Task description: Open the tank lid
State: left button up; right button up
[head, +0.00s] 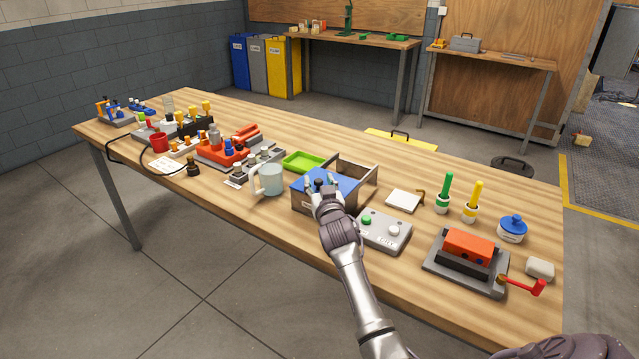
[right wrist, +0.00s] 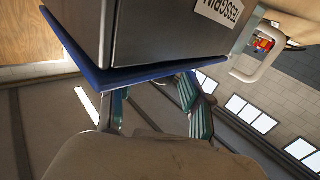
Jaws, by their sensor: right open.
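The tank is a grey box (head: 322,204) at the middle of the table, with a flat blue lid (head: 345,184) on its near part. A raised, open-topped frame of thin walls (head: 365,171) stands behind the lid. My right gripper (head: 321,184) is open over the lid's left part, fingers pointing away. In the right wrist view, the lid's blue edge (right wrist: 145,77) runs across under the grey tank wall (right wrist: 165,35). The open gripper (right wrist: 152,95) has a finger on each side, close to the lid; contact cannot be told. My left gripper is not in view.
A grey button box (head: 383,231) stands right of the tank, near my right forearm. A clear mug (head: 270,179) stands to the left, a green tray (head: 304,161) behind. Several tools crowd the table's left.

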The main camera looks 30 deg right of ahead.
jog(key=shift+c, duration=2.1)
grip_shut()
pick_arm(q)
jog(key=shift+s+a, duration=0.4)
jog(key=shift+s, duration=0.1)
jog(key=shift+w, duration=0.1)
